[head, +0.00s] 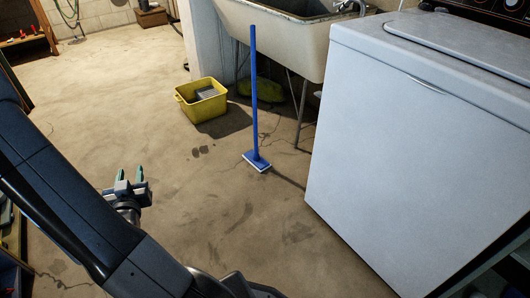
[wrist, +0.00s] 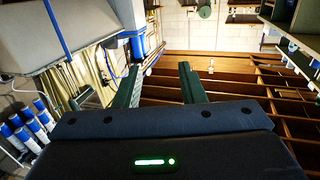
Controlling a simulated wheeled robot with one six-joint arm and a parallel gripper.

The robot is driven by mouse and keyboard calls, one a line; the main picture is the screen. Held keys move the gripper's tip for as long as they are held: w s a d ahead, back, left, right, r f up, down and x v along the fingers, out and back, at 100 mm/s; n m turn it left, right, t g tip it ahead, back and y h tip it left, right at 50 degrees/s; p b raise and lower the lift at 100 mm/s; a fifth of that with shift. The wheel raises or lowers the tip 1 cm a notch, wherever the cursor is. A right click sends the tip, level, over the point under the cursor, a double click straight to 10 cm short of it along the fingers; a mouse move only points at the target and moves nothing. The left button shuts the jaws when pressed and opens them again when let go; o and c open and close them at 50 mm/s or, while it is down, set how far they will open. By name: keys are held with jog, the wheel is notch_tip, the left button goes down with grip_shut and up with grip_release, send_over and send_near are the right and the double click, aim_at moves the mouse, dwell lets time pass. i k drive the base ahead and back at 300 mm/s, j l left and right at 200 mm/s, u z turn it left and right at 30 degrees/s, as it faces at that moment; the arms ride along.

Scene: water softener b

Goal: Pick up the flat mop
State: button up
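The flat mop (head: 254,100) stands upright on the concrete floor in the middle of the head view. It has a long blue handle and a small blue and white flat head (head: 257,161) on the floor. My gripper (head: 130,174) is at the lower left of the head view, well to the left of the mop and apart from it. In the wrist view its two dark green fingers (wrist: 160,88) are spread with a gap between them and nothing held. I cannot make out the mop in the wrist view.
A yellow bucket (head: 202,101) with a grey item inside stands behind and left of the mop. A utility sink (head: 280,40) is behind it. A white washing machine (head: 415,150) fills the right. Open floor (head: 110,100) lies left of the bucket. Wooden shelves (wrist: 215,75) show in the wrist view.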

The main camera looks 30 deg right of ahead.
aim_at(253, 157)
jog(key=i+l+z, duration=0.25)
jog(key=z, duration=0.2)
jog(key=i+l+z, duration=0.1)
jog(key=i+z, duration=0.4)
jog(key=i+l+z, duration=0.15)
jog(key=i, duration=0.7)
